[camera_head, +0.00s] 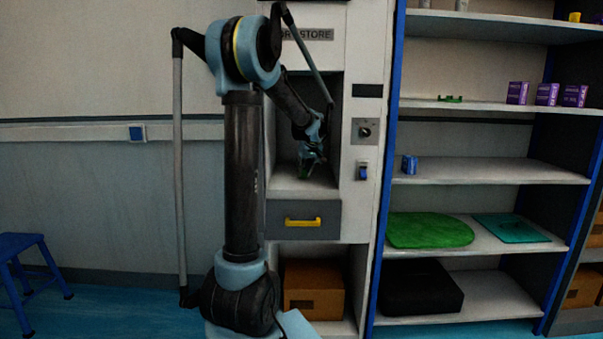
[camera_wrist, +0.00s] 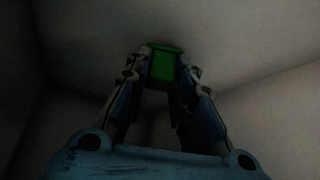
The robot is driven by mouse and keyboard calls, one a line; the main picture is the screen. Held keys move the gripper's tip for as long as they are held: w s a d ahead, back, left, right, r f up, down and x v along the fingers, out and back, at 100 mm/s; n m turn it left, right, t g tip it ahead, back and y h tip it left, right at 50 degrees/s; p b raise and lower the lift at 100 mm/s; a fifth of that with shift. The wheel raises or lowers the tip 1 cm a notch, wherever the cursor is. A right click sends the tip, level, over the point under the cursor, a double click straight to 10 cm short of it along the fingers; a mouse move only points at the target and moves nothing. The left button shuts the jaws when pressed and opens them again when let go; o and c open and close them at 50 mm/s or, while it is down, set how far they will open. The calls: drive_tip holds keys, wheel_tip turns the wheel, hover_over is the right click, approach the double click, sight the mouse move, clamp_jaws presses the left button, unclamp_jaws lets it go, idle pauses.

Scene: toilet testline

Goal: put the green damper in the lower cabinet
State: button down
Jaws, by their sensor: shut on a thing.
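In the wrist view my gripper (camera_wrist: 163,78) is shut on the green damper (camera_wrist: 164,64), a small green block between its fingertips. Plain pale surfaces surround it there. In the head view my gripper (camera_head: 310,168) reaches into the open niche of the white cabinet unit (camera_head: 360,215), close above the niche floor. The damper shows there only as a small dark green patch. I cannot tell whether it touches the floor. The lower cabinet is not labelled; below the niche are a grey drawer (camera_head: 280,233) with a yellow handle (camera_head: 302,222) and an open compartment with a cardboard box (camera_head: 314,290).
A shelf rack (camera_head: 490,173) stands to the right with purple boxes (camera_head: 547,95), a small blue item (camera_head: 409,165), a green mat (camera_head: 430,231), a teal mat (camera_head: 510,229) and a black case (camera_head: 421,292). A blue stool (camera_head: 22,243) stands far left. The niche walls are close around my gripper.

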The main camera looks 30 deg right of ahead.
drive_tip(key=shift+f, duration=0.2)
drive_tip(key=c, duration=1.4)
unclamp_jaws()
drive_tip(key=shift+o, duration=0.2)
drive_tip(key=v, duration=1.2)
